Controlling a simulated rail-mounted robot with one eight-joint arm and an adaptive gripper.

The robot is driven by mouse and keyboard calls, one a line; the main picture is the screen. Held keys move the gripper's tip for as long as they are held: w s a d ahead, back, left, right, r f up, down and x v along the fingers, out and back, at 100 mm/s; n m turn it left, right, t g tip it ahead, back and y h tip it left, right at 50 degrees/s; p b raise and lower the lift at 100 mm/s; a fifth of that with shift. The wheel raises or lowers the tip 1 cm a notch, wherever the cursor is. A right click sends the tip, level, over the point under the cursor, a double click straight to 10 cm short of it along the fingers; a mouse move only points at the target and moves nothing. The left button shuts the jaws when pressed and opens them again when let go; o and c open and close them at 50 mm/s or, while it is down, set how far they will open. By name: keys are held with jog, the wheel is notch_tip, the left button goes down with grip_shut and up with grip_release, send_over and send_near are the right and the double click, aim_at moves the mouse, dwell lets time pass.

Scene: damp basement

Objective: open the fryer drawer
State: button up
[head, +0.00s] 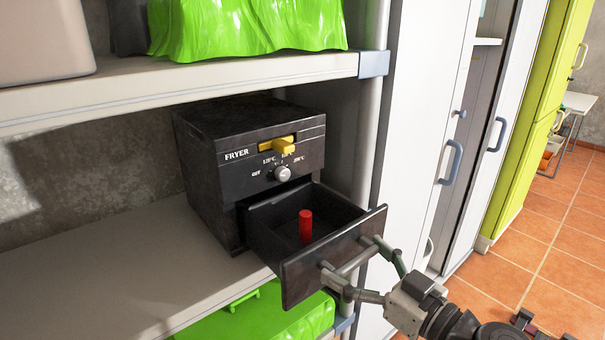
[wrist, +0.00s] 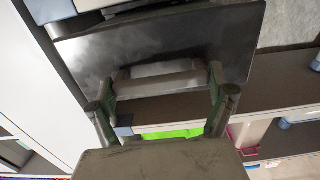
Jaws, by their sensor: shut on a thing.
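The black fryer (head: 220,165) stands on the middle shelf in the head view, with a silver knob and a yellow lever on its front. Its drawer (head: 262,222) is pulled well out, and a red cylinder (head: 306,227) stands upright inside it. My gripper (head: 352,264) is at the drawer front, shut on the bar handle (head: 356,262). In the wrist view the dark drawer front (wrist: 190,45) fills the upper middle, with the handle (wrist: 165,82) between the fingers of my gripper (wrist: 165,92).
The shelf (head: 110,255) is bare left of the fryer. Bright green items (head: 245,25) lie above and below it. White cabinets (head: 420,110) with blue handles stand close at the right, beside a grey shelf post. Tiled floor (head: 540,240) is open farther right.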

jog(key=o, duration=1.5)
jog(key=shift+r, duration=0.15)
jog(key=shift+r, duration=4.85)
